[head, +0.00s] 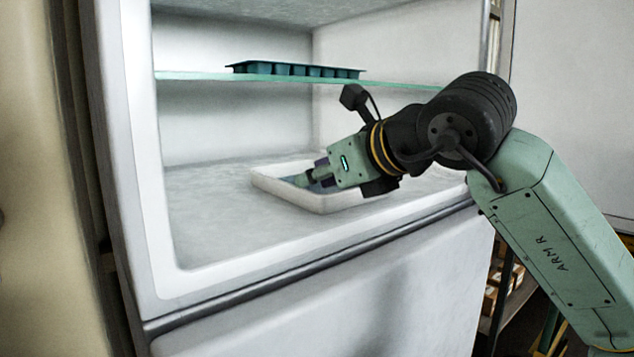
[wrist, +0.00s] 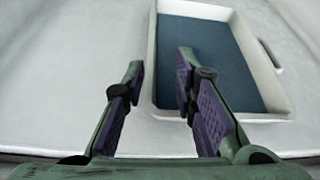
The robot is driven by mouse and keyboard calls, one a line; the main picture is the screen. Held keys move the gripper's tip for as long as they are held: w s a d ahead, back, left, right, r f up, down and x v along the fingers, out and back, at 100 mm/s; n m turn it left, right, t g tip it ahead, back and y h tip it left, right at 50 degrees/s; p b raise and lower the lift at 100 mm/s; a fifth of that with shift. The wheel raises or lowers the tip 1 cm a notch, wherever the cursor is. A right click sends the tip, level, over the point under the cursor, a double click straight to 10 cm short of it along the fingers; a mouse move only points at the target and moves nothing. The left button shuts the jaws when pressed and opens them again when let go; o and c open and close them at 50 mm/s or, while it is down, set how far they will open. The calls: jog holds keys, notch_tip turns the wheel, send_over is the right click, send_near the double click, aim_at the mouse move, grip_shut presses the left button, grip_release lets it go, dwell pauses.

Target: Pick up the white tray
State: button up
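The white tray (head: 317,200) is a shallow rectangular tray with a blue-grey inner floor. It lies flat on the bottom of a white fridge-like compartment. In the wrist view the tray (wrist: 152,52) is ahead and to the right, and its near left corner lies between the fingers. My gripper (head: 303,180) reaches into the compartment over the tray. In the wrist view my gripper (wrist: 158,75) has its two fingers spread apart, with nothing held between them. The left finger is outside the tray's left wall and the right finger is over the inside. I cannot tell whether either touches the tray.
A glass shelf (head: 200,76) crosses the compartment above my gripper and holds a teal ice-cube tray (head: 296,70). The compartment floor (head: 210,225) is clear to the left of the white tray. A raised front lip (head: 300,268) runs along the opening.

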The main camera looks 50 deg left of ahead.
aim_at(278, 180)
jog(key=p+x, duration=0.1)
jog(key=x, duration=0.1)
jog(key=p+x, duration=0.1)
jog(key=x, duration=0.1)
jog(key=s+p+x, duration=0.1)
jog(key=x, duration=0.2)
jog(key=shift+a+r, duration=0.1)
jog(key=shift+r, duration=0.05)
jog(key=shift+a+f, duration=0.15)
jog(key=shift+f, duration=0.05)
jog(key=shift+c, duration=0.2)
grip_shut()
